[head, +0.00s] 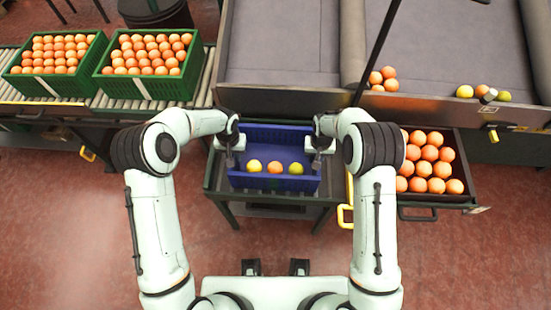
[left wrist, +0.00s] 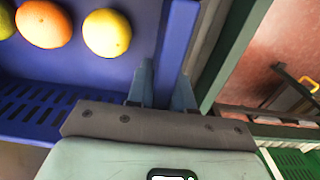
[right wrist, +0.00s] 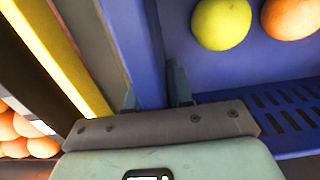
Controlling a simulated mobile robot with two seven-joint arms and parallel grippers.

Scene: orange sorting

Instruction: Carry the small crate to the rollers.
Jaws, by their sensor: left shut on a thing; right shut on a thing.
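The small blue crate (head: 272,184) sits on a dark stand in front of me in the head view, with a row of three fruits in it, two yellowish and one orange. My left gripper (head: 231,158) is shut on its left side wall, and my right gripper (head: 316,158) is shut on its right side wall. The left wrist view shows the fingers astride the crate wall (left wrist: 172,40); the right wrist view shows the same on the other wall (right wrist: 142,45). The rollers (head: 204,92) run along the left, behind the crate.
Two green crates (head: 148,87) full of oranges stand on the rollers; bare rollers show to their right. A drawer of oranges (head: 436,198) is right of the stand (head: 222,190). A grey sorting table (head: 290,95) with a metal front edge lies behind. A yellow handle (head: 345,216) stands near my right arm.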

